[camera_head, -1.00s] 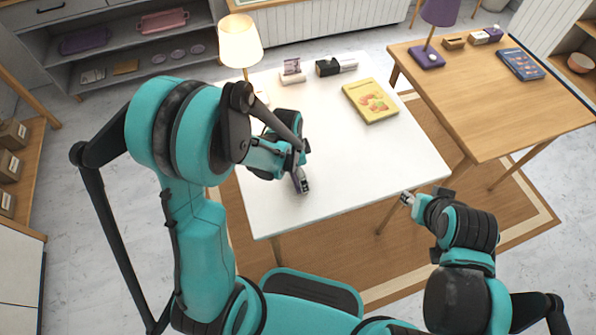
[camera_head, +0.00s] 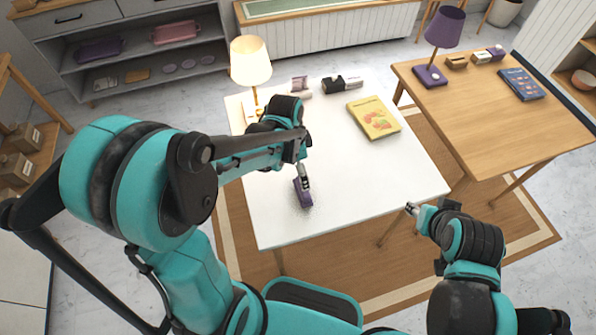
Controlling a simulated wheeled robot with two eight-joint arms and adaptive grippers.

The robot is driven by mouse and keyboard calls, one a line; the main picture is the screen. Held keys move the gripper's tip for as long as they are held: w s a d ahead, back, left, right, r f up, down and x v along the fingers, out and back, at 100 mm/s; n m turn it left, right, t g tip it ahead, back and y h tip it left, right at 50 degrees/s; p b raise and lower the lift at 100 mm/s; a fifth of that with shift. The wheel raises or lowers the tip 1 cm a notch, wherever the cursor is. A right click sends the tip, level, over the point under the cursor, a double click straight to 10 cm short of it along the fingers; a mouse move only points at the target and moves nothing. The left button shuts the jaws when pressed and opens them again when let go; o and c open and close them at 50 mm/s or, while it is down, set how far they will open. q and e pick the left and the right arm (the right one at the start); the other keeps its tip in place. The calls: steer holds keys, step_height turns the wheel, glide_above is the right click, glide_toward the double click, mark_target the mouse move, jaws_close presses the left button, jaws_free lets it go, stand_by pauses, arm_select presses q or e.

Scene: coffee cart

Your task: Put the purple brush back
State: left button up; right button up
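A small dark purple block, which looks like the purple brush (camera_head: 303,193), is at the near part of the white table (camera_head: 352,180). My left gripper (camera_head: 303,178) points down at its upper end; its fingertips overlap the brush in view. I cannot tell whether the fingers grip it or only sit beside it, nor whether it touches the tabletop. My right gripper (camera_head: 411,208) is off the white table's right front edge, away from the brush. Its fingertips are too small to read.
A lit lamp (camera_head: 250,62), pale and black small items (camera_head: 340,83) and a yellow book (camera_head: 373,118) stand on the white table. The wooden table (camera_head: 500,110) at right holds a purple lamp (camera_head: 445,30), small blocks (camera_head: 457,62) and a blue book (camera_head: 521,84).

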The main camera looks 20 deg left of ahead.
arm_select(q)
steer(key=s+a+r+n+t, duration=0.1)
steer(key=s+r+n+t, duration=0.2)
steer(key=s+r+n, duration=0.1)
steer(key=s+a+r+n+t+y, duration=0.1)
steer(key=s+a+r+n+t, duration=0.1)
steer(key=s+r+n, duration=0.3)
steer(key=shift+s+a+r+n+t, duration=0.25)
steer(key=shift+r+n+t, duration=0.45)
steer(key=shift+r+n, duration=0.5)
stand_by(1.1)
